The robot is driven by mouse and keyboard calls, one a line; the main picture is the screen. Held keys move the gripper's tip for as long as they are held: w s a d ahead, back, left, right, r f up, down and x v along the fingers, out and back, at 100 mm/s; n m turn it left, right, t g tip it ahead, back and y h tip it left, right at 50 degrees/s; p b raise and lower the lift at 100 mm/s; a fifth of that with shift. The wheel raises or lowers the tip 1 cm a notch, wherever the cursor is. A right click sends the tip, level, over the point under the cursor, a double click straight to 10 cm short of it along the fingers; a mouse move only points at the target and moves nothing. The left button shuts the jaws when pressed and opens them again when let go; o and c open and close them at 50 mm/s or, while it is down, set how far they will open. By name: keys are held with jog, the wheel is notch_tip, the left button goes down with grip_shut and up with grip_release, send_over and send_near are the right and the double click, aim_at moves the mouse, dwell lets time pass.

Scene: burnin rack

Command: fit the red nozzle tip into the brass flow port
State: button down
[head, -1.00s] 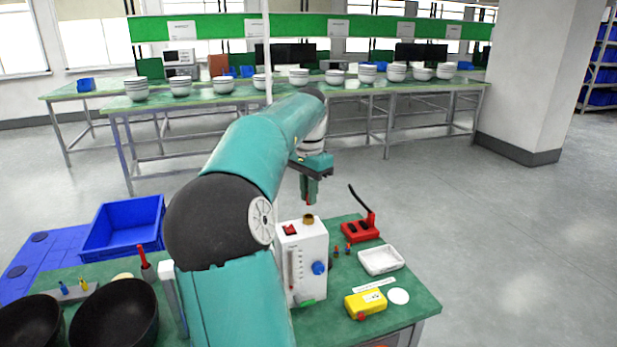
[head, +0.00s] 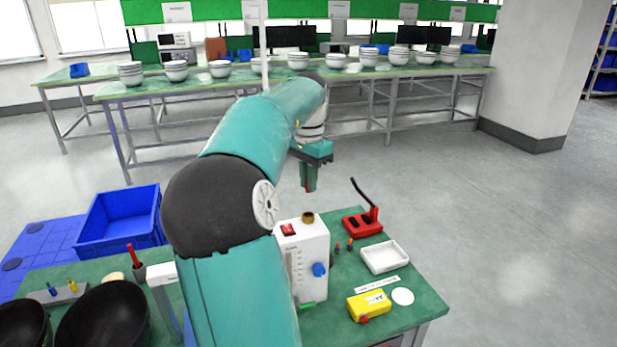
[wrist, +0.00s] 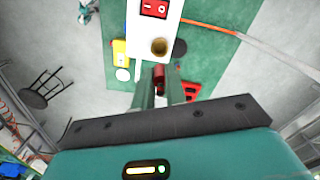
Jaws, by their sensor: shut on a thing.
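My gripper (head: 309,188) points down above the near table and is shut on the red nozzle tip, which shows as a small red piece between the fingers in the wrist view (wrist: 159,77). The brass flow port (head: 308,217) is a round brass collar on top of the white flow box (head: 309,258). It also shows in the wrist view (wrist: 159,46), just beyond the nozzle tip. The tip is apart from the port and above its level in the head view. My fingers hide part of the tip.
A red stand with a black lever (head: 362,221), a white tray (head: 400,257) and a yellow device (head: 369,304) lie right of the flow box. Black bowls (head: 105,320) and a blue bin (head: 118,222) are at left. Free floor lies behind the table.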

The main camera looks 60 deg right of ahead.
jog(key=shift+a+f, duration=0.2)
jog(key=shift+f, duration=0.25)
jog(key=shift+d+f, duration=0.1)
jog(key=shift+f, duration=2.3)
jog(key=shift+f, duration=0.85)
jog(key=c, duration=1.3)
grip_release()
jog(key=shift+c, duration=0.2)
notch_tip(320, 180, up, 14)
jog(key=shift+f, duration=0.1)
